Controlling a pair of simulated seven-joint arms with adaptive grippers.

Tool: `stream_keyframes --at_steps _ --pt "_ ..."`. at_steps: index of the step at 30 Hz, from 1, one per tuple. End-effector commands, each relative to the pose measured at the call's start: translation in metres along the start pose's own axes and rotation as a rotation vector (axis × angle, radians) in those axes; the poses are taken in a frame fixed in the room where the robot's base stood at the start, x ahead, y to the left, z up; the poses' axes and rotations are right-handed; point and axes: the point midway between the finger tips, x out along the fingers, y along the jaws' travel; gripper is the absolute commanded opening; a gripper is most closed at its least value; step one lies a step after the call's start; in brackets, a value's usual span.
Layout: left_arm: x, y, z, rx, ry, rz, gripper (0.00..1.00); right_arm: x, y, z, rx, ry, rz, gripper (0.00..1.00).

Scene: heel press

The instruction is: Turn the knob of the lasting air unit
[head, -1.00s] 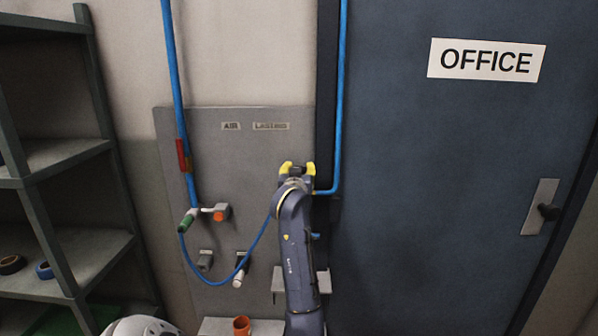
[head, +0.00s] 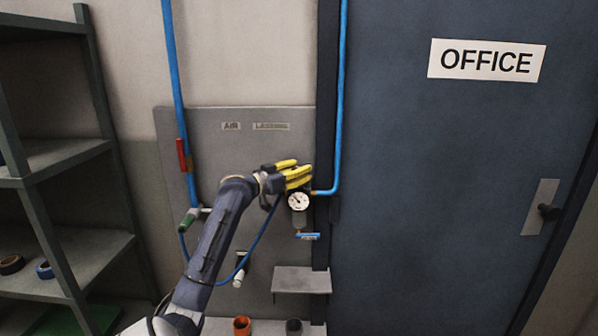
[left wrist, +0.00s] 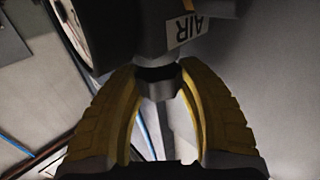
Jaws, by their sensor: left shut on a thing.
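The lasting air unit with its round white gauge (head: 298,201) is on the grey wall panel, below the "LASTING" label (head: 271,126). My left gripper (head: 297,176) is at the top of the unit, its yellow fingers just above the gauge. In the head view the fingers hide the knob. My right gripper is not in view.
A blue pipe (head: 342,100) runs down to the unit's right side. A blue-handled valve (head: 308,236) hangs below the gauge, above a small grey shelf (head: 301,279). A blue hose (head: 257,237) loops behind my arm. The office door (head: 450,180) is at right.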

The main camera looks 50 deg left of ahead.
Motion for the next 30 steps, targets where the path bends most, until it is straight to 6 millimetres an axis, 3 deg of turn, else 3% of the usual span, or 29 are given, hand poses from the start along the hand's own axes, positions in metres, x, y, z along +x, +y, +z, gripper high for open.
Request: stream_keyframes --at_steps 18,30 --pt "0.0005 -0.0014 0.0008 0.001 -0.002 0.363 0.10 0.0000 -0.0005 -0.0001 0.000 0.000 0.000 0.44" --pt "0.0004 -0.0002 0.0010 0.000 -0.001 0.498 0.10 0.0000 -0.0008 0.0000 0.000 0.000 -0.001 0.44"
